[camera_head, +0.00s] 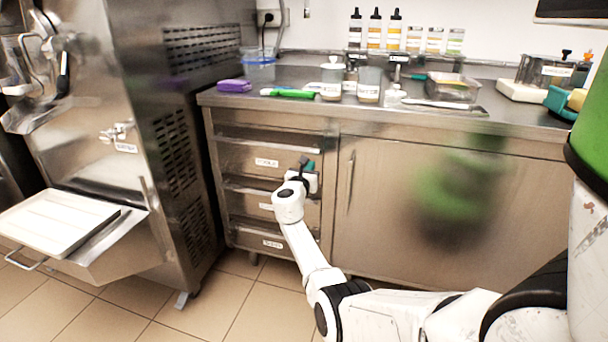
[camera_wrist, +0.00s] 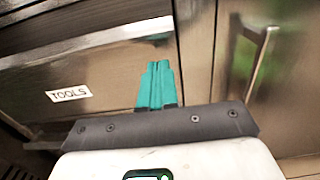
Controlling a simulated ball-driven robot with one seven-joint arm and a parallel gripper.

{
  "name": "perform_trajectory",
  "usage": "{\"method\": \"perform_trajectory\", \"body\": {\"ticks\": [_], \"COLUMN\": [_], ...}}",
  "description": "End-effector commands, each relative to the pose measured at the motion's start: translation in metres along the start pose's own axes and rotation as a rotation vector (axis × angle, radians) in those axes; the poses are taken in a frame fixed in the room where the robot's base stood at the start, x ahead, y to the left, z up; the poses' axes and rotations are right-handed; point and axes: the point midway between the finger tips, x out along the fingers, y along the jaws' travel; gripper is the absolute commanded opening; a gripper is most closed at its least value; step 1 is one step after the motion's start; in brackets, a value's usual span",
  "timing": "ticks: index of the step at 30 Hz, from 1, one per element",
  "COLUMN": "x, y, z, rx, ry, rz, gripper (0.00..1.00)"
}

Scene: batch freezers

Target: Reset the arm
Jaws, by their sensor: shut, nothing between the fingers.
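My gripper (camera_head: 309,166) is at the end of my white arm, in front of the drawer stack at the right side of its upper drawers. In the wrist view its teal fingers (camera_wrist: 157,86) are together, with nothing between them. They point toward the steel front beside a drawer labelled TOOLS (camera_wrist: 68,94). I cannot tell whether the fingertips touch that front. The drawers in the head view (camera_head: 262,140) look closed.
A steel counter (camera_head: 520,115) above the drawers holds bottles, cups, a purple cloth (camera_head: 234,86) and a green-handled tool (camera_head: 288,93). A cabinet door (camera_head: 390,190) is to the right. A freezer machine (camera_head: 130,110) with a white tray (camera_head: 58,222) stands left.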

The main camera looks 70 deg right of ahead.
Motion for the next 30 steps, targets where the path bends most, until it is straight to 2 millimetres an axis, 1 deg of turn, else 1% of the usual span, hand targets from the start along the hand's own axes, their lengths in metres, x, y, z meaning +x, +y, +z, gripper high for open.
{"method": "perform_trajectory", "body": {"ticks": [1,6,9,12,15,18,27,29,30], "x": [-0.013,-0.050,-0.068,-0.081,-0.090,-0.094,-0.097,-0.106,-0.115], "y": [0.000,0.000,0.000,-0.001,-0.001,-0.001,-0.002,-0.004,-0.007], "z": [0.004,0.003,0.002,0.001,0.000,-0.001,-0.002,-0.007,-0.011], "rx": [-0.001,-0.002,-0.001,-0.002,-0.002,-0.001,0.008,0.068,0.132], "ry": [0.001,0.001,0.001,0.001,0.001,0.001,0.003,0.020,0.037], "rz": [0.001,0.002,0.001,-0.001,-0.001,-0.003,-0.004,-0.010,-0.019], "gripper": [0.00,0.00,0.00,0.00,0.00,0.00,0.00,0.00,0.00]}}
